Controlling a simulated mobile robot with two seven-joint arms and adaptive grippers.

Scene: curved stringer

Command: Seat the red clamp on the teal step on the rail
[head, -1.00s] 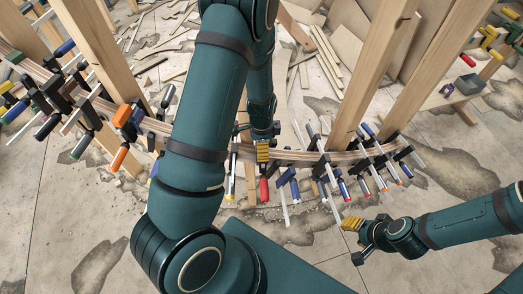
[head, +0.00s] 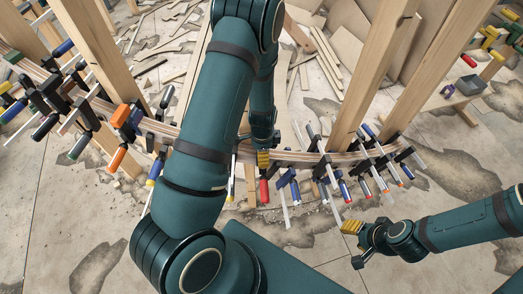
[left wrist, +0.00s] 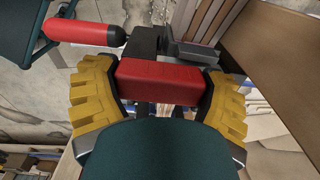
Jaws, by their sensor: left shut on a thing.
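The red clamp has a red block (left wrist: 160,82) between the yellow finger pads of my left gripper (left wrist: 158,88), which is shut on it. Its red handle (left wrist: 85,32) and dark jaw (left wrist: 150,42) show beyond the block. In the head view my left gripper (head: 263,159) is at the curved rail (head: 300,157), with the red handle (head: 264,190) below it. The contact between clamp and rail is not clear. I cannot make out the teal step. My right gripper (head: 355,240) is apart from the rail at lower right; its opening is unclear.
Several clamps with blue handles (head: 295,190) sit along the rail right of the red one. An orange clamp (head: 122,118) and dark clamps (head: 60,95) line its left part. Wooden posts (head: 375,80) rise behind it. Floor in front is clear.

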